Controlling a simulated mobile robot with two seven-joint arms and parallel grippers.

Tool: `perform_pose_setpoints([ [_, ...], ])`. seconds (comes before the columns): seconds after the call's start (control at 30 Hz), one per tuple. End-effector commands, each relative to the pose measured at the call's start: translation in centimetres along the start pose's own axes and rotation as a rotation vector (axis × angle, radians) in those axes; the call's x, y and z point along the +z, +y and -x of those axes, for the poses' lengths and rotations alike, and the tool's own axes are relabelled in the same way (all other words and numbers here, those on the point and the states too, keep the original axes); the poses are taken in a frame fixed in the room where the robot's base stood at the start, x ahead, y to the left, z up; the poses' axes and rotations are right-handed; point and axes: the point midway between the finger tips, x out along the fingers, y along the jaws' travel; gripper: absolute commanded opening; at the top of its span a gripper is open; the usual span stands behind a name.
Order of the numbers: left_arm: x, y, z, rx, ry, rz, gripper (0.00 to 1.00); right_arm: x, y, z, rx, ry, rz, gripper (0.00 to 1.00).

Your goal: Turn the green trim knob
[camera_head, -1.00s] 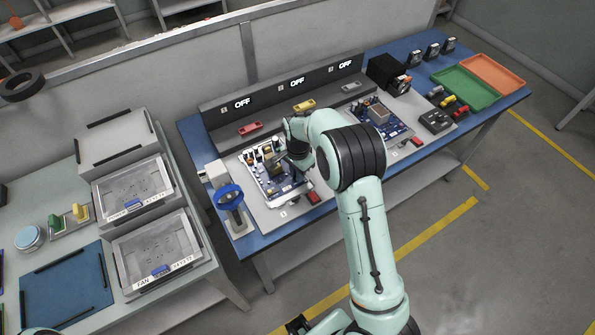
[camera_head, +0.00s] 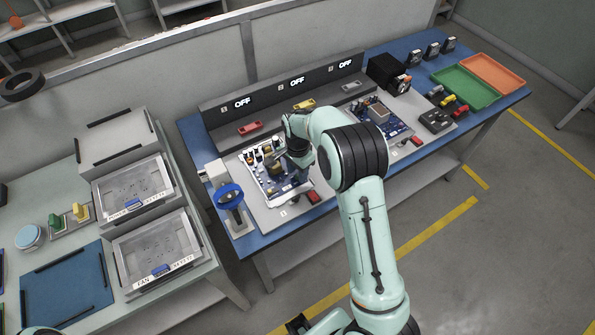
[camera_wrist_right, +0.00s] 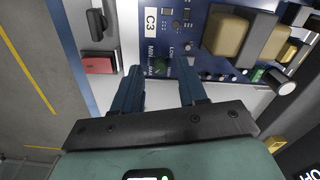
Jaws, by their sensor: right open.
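A circuit board (camera_head: 262,188) lies on the blue workbench in the head view. My right gripper (camera_wrist_right: 160,68) is open over the board's edge, its two blue fingers apart. In the right wrist view, a small dark green knob (camera_wrist_right: 163,66) shows between the fingertips, near printed MIN, MAX and LOW labels on the board (camera_wrist_right: 190,50). The fingers stand either side of it; I cannot tell whether they touch it. In the head view, my right gripper (camera_head: 299,160) hides the knob. My left gripper is not in view.
A red block (camera_head: 313,197) sits by the board's front edge, also in the wrist view (camera_wrist_right: 98,65). A blue ring-topped stand (camera_head: 230,197) is to the left. A second board (camera_head: 385,125) is to the right. A grey panel with OFF displays (camera_head: 290,88) runs behind.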

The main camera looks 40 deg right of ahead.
Motion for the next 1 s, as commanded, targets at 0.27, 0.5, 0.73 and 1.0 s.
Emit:
perform_pose_setpoints([
  [0.27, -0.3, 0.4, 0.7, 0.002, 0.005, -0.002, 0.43, -0.1, -0.1, 6.2, -0.007, 0.001, 0.000, 0.42],
  [0.5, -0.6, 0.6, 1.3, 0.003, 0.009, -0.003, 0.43, 0.0, -0.1, 10.8, -0.007, 0.002, 0.000, 0.42],
  [0.73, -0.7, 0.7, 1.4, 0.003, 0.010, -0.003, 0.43, -0.1, 0.0, 12.4, -0.002, 0.001, -0.001, 0.42],
  [1.0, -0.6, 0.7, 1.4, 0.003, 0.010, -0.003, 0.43, 0.0, 0.0, 12.4, -0.002, 0.001, -0.001, 0.42],
])
